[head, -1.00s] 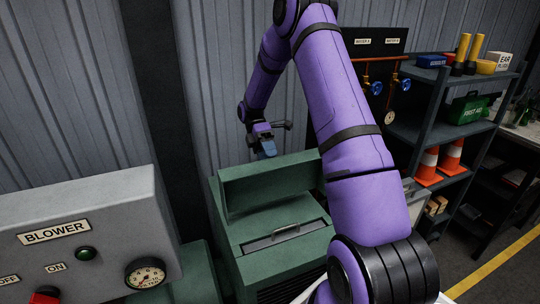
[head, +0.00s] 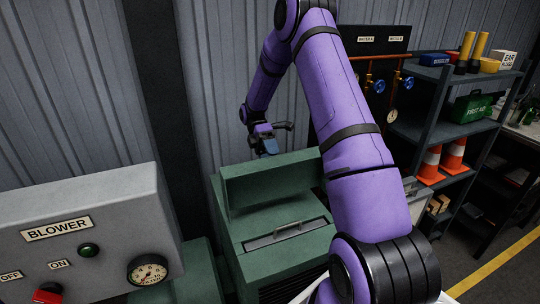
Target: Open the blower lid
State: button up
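The blower is a green cabinet (head: 246,268) below the middle of the head view. Its green lid (head: 272,180) stands raised and tilted at the back of the cabinet top. In front of it, the top shows a grey recessed strip with a metal bar handle (head: 287,228). My gripper (head: 268,148) is just behind the lid's upper edge, pointing down. Its fingertips are partly hidden by the lid, and I cannot tell whether they touch it. The finger gap does not show. My purple arm covers the cabinet's right side.
A corrugated wall (head: 90,80) is close behind. Pipes with blue valves (head: 375,87) and a dark shelf (head: 435,122) with cones are at the right.

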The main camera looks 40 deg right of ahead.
jog(key=shift+f, duration=0.15)
jog(key=shift+c, duration=0.2)
jog(key=shift+w, duration=0.35)
jog(key=shift+c, duration=0.8)
jog(key=v, duration=1)
jog(key=shift+r, duration=0.3)
jog(key=shift+d, duration=0.1)
